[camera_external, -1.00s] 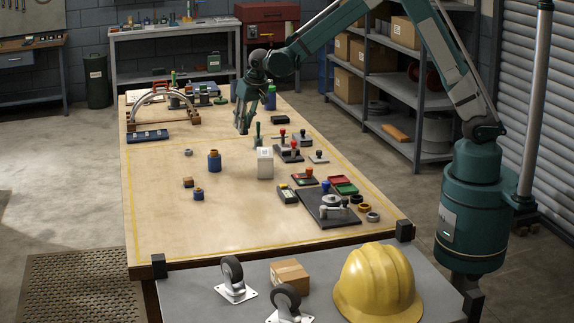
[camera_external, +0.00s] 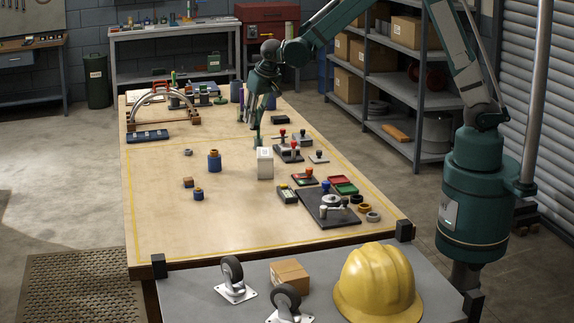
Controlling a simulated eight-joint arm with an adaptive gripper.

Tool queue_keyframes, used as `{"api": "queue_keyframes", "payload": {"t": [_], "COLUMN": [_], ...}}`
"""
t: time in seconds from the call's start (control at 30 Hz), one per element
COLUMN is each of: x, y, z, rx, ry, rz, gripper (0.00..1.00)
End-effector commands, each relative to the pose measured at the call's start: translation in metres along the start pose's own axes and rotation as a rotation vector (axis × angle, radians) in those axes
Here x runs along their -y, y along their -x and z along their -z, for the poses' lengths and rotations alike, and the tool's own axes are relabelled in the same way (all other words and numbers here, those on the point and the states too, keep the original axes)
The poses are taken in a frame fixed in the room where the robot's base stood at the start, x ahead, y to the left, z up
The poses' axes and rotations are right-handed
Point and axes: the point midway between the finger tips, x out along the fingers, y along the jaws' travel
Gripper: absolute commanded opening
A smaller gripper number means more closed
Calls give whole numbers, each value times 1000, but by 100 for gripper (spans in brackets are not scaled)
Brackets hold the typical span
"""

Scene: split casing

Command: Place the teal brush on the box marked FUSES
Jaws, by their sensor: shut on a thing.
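The teal brush (camera_external: 259,134) is a slim, dark green upright shape, very small in this view, just behind a white box. My gripper (camera_external: 256,122) points down and is shut on the upper part of the brush, hiding some of it. The white box (camera_external: 265,165) stands on the wooden table, just in front of the brush. Its marking is too small to read, so I cannot tell whether it says FUSES. I cannot tell whether the brush's lower end touches the table.
Stamps on dark pads (camera_external: 288,153) stand right of the white box. A dark plate with a metal fixture (camera_external: 328,208) lies nearer the front. A blue jar (camera_external: 214,161) stands to the left. A metal arch (camera_external: 160,105) is at the back left. The front-left tabletop is clear.

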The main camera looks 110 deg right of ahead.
Motion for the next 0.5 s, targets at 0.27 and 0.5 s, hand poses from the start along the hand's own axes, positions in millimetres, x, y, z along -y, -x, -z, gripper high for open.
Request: {"api": "queue_keyframes", "payload": {"t": [0.27, 0.5], "x": [6, 6], "y": [49, 58], "z": [-42, -54], "rx": [-1, -1], "ry": [0, -1], "rz": [-1, -1], "gripper": [7, 7]}}
